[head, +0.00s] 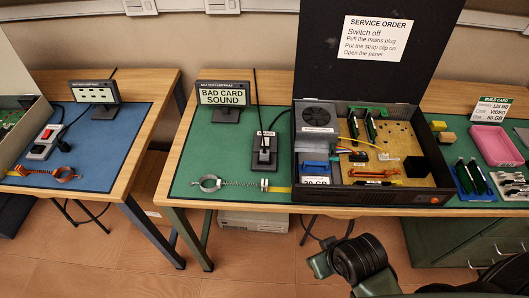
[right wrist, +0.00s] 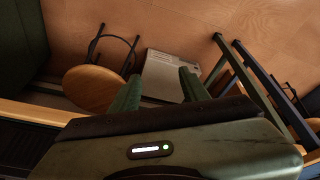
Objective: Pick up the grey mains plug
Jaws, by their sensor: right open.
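A small grey mains plug (head: 264,156) appears to sit in the dark socket box (head: 258,165) on the green mat, left of the open computer case (head: 430,196). A black cord runs up from it. My right gripper (head: 324,254) is in front of the table and below its edge in the head view, well apart from the plug. In the right wrist view my right gripper (right wrist: 158,82) has its two green fingers apart with nothing between them. The plug is not in the right wrist view. My left gripper is not in view.
A coiled strap with a ring clip (head: 212,184) lies in front of the socket box. A "BAD CARD SOUND" sign (head: 222,98) stands behind. The case's raised lid (head: 325,75) stands tall on the right. A stool (right wrist: 93,88) and a pale box (right wrist: 162,77) are under the table.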

